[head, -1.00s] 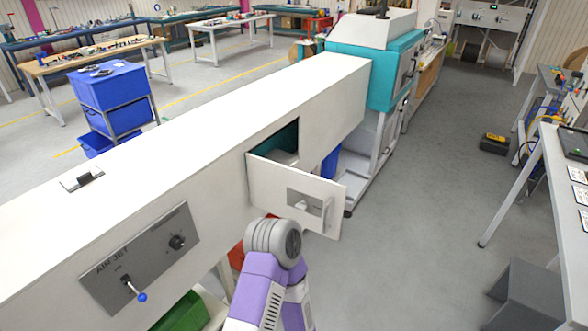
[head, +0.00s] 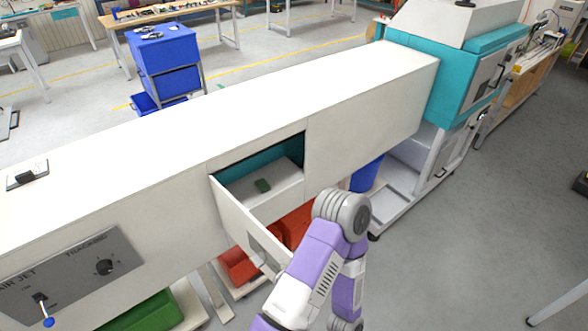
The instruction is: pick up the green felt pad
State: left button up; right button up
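The green felt pad (head: 262,185) is a small dark green block lying on the pale floor of an open compartment in the long white machine housing (head: 330,105). Nothing covers it in the head view. The compartment door (head: 238,218) is hinged at its left edge and stands open towards me. One of my purple arms rises from the bottom, with its grey rounded joint right of the opening, and hides the door's outer end.
Red bins (head: 298,226) and a green bin (head: 140,312) sit below the housing. A control panel (head: 75,272) with a blue-tipped lever is at the lower left. A teal machine (head: 470,75) stands at the right end. Grey floor is open at the right.

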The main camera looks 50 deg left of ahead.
aim_at(262, 184)
jog(key=i, duration=2.2)
jog(key=u, duration=3.25)
